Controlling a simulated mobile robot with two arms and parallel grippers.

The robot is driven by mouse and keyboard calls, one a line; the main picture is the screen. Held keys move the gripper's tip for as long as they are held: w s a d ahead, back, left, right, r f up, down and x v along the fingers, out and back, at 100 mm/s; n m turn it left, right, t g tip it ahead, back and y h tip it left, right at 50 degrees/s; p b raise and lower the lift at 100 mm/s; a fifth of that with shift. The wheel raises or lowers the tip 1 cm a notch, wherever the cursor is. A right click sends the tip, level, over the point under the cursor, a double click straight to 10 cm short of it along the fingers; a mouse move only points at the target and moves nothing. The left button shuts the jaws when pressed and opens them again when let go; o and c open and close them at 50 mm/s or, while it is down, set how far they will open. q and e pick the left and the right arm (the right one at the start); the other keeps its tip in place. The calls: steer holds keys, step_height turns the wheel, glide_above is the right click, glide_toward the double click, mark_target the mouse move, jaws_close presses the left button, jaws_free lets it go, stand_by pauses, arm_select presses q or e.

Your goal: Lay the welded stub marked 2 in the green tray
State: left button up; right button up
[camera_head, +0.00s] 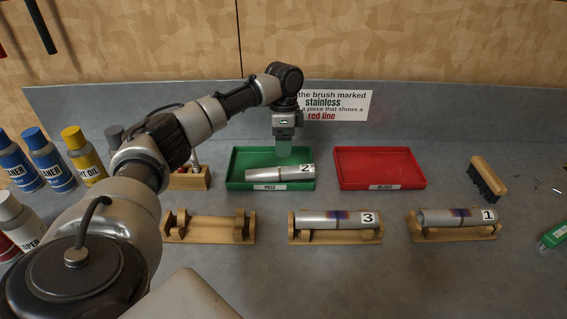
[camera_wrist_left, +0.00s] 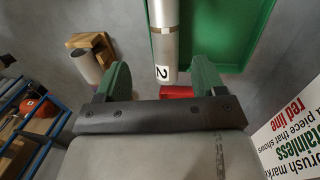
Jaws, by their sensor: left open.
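The welded stub marked 2 (camera_head: 280,173) lies lengthwise in the green tray (camera_head: 233,168), whose front label reads PASS. My left gripper (camera_head: 284,150) is open and empty above the tray, behind the stub in the head view. In the left wrist view the stub (camera_wrist_left: 164,35) points between the spread fingers of the gripper (camera_wrist_left: 162,78), clear of both, with the green tray (camera_wrist_left: 226,32) around it. My right gripper is not in view.
A red tray (camera_head: 378,167) stands to the right. An empty wooden cradle (camera_head: 210,228) is in front, beside cradles holding stub 3 (camera_head: 338,219) and stub 1 (camera_head: 457,217). Several bottles (camera_head: 45,160) stand left; a brush (camera_head: 488,177) lies right. A sign (camera_head: 335,105) stands behind.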

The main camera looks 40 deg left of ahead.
arm_select(q)
steer(key=shift+w+a+r, duration=0.15)
steer(key=shift+r, duration=1)
steer(key=shift+w+a+r, duration=0.1)
steer(key=shift+w+r, duration=0.05)
steer(key=shift+r, duration=0.95)
